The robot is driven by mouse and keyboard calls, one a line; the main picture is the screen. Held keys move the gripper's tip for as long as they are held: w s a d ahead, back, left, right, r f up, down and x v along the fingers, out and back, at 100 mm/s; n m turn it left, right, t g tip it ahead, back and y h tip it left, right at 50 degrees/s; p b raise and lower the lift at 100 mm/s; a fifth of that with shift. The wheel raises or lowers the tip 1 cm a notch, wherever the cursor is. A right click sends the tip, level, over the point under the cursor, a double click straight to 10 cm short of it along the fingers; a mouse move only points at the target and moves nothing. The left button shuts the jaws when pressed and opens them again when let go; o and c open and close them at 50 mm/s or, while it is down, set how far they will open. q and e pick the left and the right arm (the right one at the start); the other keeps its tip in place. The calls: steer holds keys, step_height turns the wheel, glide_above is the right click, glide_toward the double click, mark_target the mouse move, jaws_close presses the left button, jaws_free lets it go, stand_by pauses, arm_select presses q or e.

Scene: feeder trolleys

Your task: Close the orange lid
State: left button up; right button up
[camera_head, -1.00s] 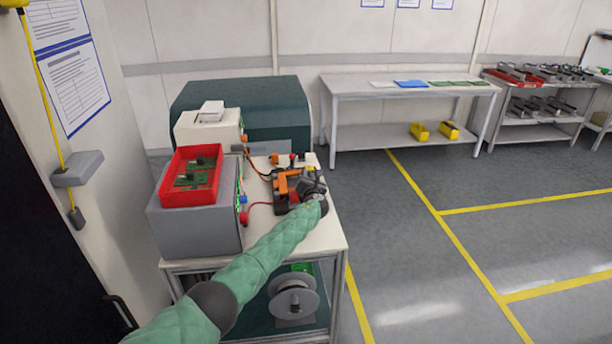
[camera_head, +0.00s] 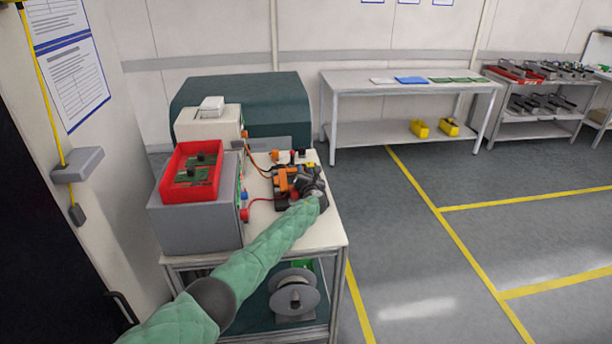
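The orange lid (camera_head: 283,179) is on a small dark fixture on the white worktop of the nearest bench. Its exact angle is hard to tell because my gripper covers part of it. My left arm, in a green quilted sleeve, reaches in from the bottom left. Its dark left gripper (camera_head: 303,184) is at the fixture's right side, right against or very close to the lid. The fingers blend with the dark fixture, so I cannot tell whether they touch it or how far apart they are. My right gripper is not in view.
A grey box with a red tray (camera_head: 217,183) of green boards stands left of the fixture. A whitish device (camera_head: 208,125) stands behind it. Cables cross the worktop (camera_head: 270,235). A cable reel (camera_head: 294,298) sits below. The floor to the right is clear.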

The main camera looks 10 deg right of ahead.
arm_select(q)
steer(key=shift+s, duration=0.5)
steer(key=s, duration=0.3)
steer(key=shift+f, duration=0.1)
steer(key=shift+s, duration=1)
steer(key=shift+s+b, duration=0.35)
steer(key=shift+s, duration=0.5)
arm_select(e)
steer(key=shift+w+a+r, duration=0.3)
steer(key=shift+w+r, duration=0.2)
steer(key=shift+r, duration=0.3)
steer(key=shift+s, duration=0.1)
